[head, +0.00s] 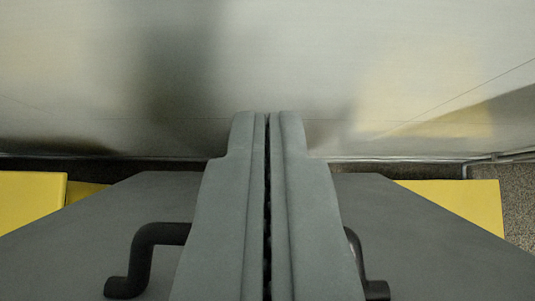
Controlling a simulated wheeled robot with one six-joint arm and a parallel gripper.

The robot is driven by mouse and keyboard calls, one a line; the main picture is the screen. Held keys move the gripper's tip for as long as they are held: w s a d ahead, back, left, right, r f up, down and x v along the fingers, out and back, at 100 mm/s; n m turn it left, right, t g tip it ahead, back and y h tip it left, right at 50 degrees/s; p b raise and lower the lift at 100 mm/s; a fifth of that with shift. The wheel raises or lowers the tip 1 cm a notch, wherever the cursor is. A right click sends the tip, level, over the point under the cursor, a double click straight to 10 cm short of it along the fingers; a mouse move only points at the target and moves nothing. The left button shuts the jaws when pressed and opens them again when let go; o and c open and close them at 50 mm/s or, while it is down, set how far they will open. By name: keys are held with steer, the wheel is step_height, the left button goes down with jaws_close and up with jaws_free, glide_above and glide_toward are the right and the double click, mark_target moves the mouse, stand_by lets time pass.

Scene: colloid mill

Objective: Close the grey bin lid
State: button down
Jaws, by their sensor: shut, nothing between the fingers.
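The grey bin lid (100,225) fills the lower part of the head view as a flat dark grey panel with slanting sides. It continues on the right of my gripper. A black bent handle (147,255) shows on it at left, and a matching black bent part shows at right; the stretch between is hidden behind my fingers. My gripper (267,125) points up the picture in the middle, over the lid, its two grey fingers shut and empty. I cannot tell whether the fingers touch the lid or handle, nor how far the lid is open.
A brushed metal wall (270,60) with blurred reflections fills the upper half, beyond the fingertips. Yellow surfaces show past the lid at left (30,205) and at right (465,205). A strip of speckled floor (518,200) lies at the right edge.

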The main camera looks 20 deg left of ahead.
steer(key=shift+s+d+f, duration=0.15)
steer(key=shift+s+f, duration=0.4)
steer(key=shift+f, duration=0.2)
steer(key=shift+s+d+f, duration=0.15)
steer(key=shift+s+f, duration=0.4)
steer(key=shift+f, duration=0.2)
steer(key=shift+s, duration=0.1)
